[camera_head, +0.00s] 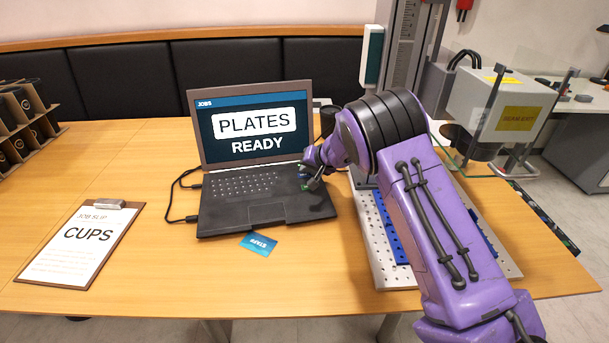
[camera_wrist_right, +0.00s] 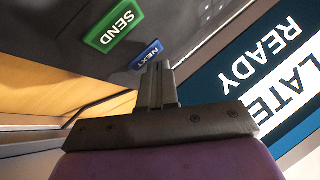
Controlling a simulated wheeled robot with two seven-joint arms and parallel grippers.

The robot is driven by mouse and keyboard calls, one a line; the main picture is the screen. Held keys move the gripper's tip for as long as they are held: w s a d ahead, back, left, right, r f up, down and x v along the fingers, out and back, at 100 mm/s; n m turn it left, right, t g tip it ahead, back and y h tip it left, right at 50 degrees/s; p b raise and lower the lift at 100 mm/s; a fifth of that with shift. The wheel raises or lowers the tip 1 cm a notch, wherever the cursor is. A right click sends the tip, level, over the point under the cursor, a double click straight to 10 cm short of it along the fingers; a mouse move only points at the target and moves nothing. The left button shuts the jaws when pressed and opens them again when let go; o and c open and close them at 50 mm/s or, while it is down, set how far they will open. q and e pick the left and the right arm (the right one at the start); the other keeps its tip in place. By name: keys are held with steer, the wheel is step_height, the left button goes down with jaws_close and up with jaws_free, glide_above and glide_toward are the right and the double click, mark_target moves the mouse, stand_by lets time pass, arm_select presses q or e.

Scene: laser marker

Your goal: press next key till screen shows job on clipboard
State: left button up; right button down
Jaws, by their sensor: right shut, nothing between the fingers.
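The laptop (camera_head: 262,211) stands open on the table. Its screen (camera_head: 256,152) reads "JOBS", "PLATES" and "READY"; part of it shows upside down in the right wrist view (camera_wrist_right: 262,85). The clipboard (camera_head: 42,277) lies at the left with a job slip (camera_head: 75,251) reading "CUPS". My right gripper (camera_wrist_right: 157,72) is shut and empty, its tips over the right side of the keyboard. In the right wrist view the blue NEXT key (camera_wrist_right: 146,54) is just beyond the fingertips, and the green SEND key (camera_wrist_right: 114,27) is beside it. I cannot tell whether the fingertips touch NEXT. My left gripper is out of view.
A blue staff card (camera_head: 259,243) lies in front of the laptop. The marker machine (camera_head: 497,104) and its perforated bed (camera_head: 378,262) are at the right. A brown divided rack (camera_head: 25,122) stands at the far left. Table between clipboard and laptop is mostly clear, except for cables.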

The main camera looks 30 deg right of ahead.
mark_target(307, 175)
steer(key=shift+f, duration=0.3)
stand_by(0.4)
steer(key=shift+r+p, duration=0.85)
steer(key=shift+p, duration=0.75)
steer(key=shift+f, duration=0.1)
step_height(307, 175, up, 5)
steer(key=p, duration=0.7)
